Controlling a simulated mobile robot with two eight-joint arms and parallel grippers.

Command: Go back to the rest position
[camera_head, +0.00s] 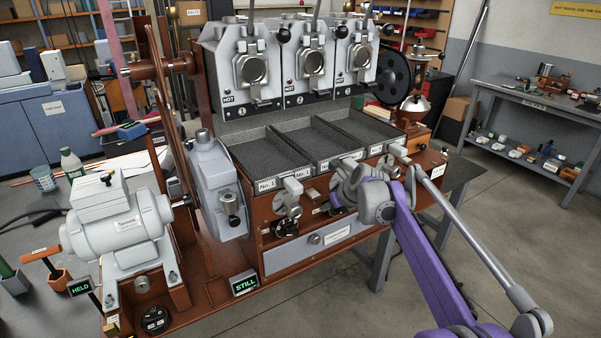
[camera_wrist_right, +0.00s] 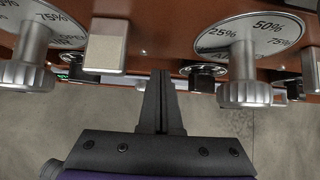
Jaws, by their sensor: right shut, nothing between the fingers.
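My right arm (camera_head: 430,260), purple and grey, reaches in from the lower right of the head view. My right gripper (camera_head: 345,187) is at the front of the wooden roaster bench (camera_head: 262,220), largely hidden behind its own wrist. In the right wrist view the dark gripper fingers (camera_wrist_right: 161,100) are together with nothing between them. They point at the brown front panel (camera_wrist_right: 150,50), between two percent-marked dials, a left dial (camera_wrist_right: 30,45) and a right dial (camera_wrist_right: 250,60). I cannot tell whether the fingertips touch the panel. My left gripper is not in view.
Three mesh trays (camera_head: 265,158) sit below the roaster heads (camera_head: 250,68). A grey motor (camera_head: 118,222) stands at left, near displays reading HELD (camera_head: 80,287) and STILL (camera_head: 244,284). A grey drawer (camera_head: 322,240) is in the bench front. Open floor (camera_head: 530,240) lies at right.

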